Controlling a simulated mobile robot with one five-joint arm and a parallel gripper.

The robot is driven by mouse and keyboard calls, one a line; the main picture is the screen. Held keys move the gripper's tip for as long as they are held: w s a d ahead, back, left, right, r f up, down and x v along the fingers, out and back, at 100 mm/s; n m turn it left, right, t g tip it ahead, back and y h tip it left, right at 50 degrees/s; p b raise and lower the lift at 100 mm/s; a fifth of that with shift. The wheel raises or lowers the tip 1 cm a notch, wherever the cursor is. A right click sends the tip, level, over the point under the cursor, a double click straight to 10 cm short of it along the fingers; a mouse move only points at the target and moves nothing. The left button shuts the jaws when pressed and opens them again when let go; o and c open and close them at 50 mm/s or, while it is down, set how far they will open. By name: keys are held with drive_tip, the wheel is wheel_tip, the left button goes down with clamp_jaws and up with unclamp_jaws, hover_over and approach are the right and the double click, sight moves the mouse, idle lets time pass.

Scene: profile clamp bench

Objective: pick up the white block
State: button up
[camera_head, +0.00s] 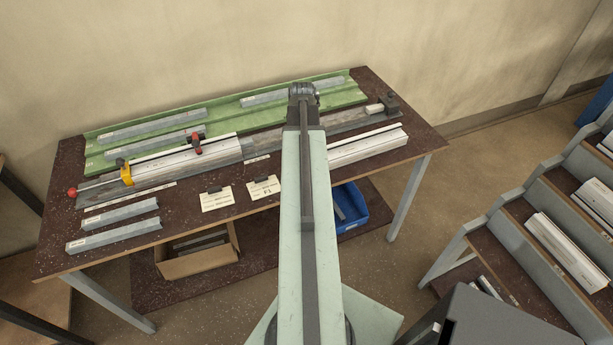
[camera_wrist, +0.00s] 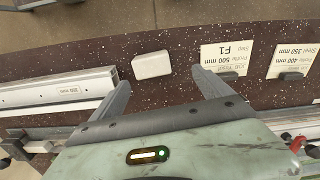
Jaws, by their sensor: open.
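The white block (camera_wrist: 152,65) lies on the dark speckled bench top in the wrist view, a small plain piece with rounded edges. My gripper (camera_wrist: 160,79) is open and empty, with its two dark fingers spread. The block sits just beyond the fingertips, between their lines and nearer the left finger, with no visible contact. In the head view I cannot make out this block or my gripper; my own arm covers the middle of the bench.
A white profile (camera_wrist: 58,93) lies left of the block. A label card (camera_wrist: 225,57) in a dark holder stands to its right, with another card (camera_wrist: 292,62) farther right. The bench (camera_head: 228,222) also carries a clamp rail (camera_head: 285,137) and green tray (camera_head: 98,160). A stepped rack (camera_head: 478,240) stands right.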

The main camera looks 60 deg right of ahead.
drive_tip(key=shift+s+d, duration=0.45)
drive_tip(key=shift+s, duration=0.05)
wheel_tip(320, 180, down, 8)
drive_tip(key=b, duration=0.8)
drive_tip(key=shift+s+f, duration=0.1)
drive_tip(key=shift+r, duration=0.2)
drive_tip(key=c, duration=1.6)
drive_tip(key=shift+o, duration=0.2)
wheel_tip(320, 180, up, 10)
drive_tip(key=p, duration=1)
drive_tip(key=shift+r+p, duration=0.15)
drive_tip(key=shift+p, duration=0.15)
